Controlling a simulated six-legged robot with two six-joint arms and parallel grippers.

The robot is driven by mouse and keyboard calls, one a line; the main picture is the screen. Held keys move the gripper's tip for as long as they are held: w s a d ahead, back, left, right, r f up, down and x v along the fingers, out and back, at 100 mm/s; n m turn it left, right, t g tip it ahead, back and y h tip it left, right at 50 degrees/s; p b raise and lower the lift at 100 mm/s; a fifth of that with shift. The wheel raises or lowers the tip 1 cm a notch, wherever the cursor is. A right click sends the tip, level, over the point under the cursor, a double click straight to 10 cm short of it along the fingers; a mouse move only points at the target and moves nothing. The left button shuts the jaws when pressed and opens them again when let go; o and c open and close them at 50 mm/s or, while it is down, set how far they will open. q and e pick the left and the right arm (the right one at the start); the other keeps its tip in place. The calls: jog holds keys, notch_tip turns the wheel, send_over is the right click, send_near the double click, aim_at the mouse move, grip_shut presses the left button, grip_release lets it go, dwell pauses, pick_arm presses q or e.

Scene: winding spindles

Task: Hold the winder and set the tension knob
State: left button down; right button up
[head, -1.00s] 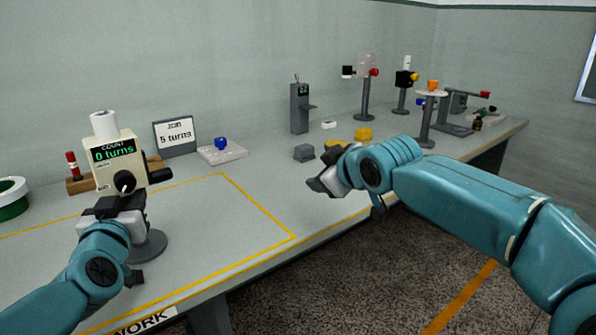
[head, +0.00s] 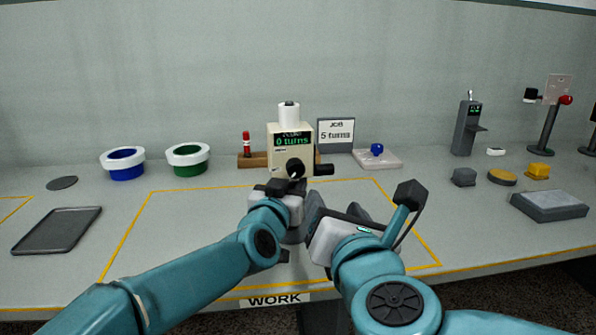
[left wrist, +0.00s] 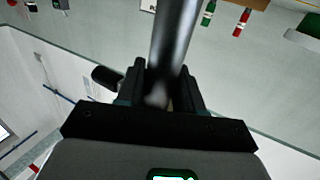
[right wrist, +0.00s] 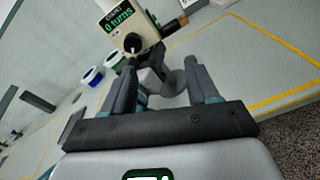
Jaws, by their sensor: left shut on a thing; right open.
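The winder (head: 289,147) is a cream box with a white spool (head: 289,113) on top and a display reading "0 turns". Its tension knob (head: 295,168) is black with a white pointer, low on the front face. The winder and knob (right wrist: 132,42) also show in the right wrist view. My left gripper (head: 283,187) is just below the box. In the left wrist view it is shut on the winder's dark post (left wrist: 175,40). My right gripper (head: 335,208) is open and empty, below and right of the knob, apart from it. My arms hide the winder's base in the head view.
A dark handle (head: 325,169) sticks out right of the winder. Behind stand a job card (head: 336,135) reading "5 turns" and a pad with a blue knob (head: 377,150). The yellow-outlined work area is otherwise clear.

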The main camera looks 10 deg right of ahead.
aim_at(297, 170)
jog(key=w+a+n, duration=0.1)
jog(key=w, duration=0.2)
jog(key=w+a+r+n+y, duration=0.1)
jog(key=w, duration=0.3)
jog(key=w+a+t, duration=0.1)
jog(key=w+a, duration=0.1)
jog(key=w, duration=0.1)
jog(key=shift+w+r+n, duration=0.2)
jog(key=shift+w+n, duration=0.05)
jog(key=shift+n, duration=0.15)
jog(key=c, duration=1)
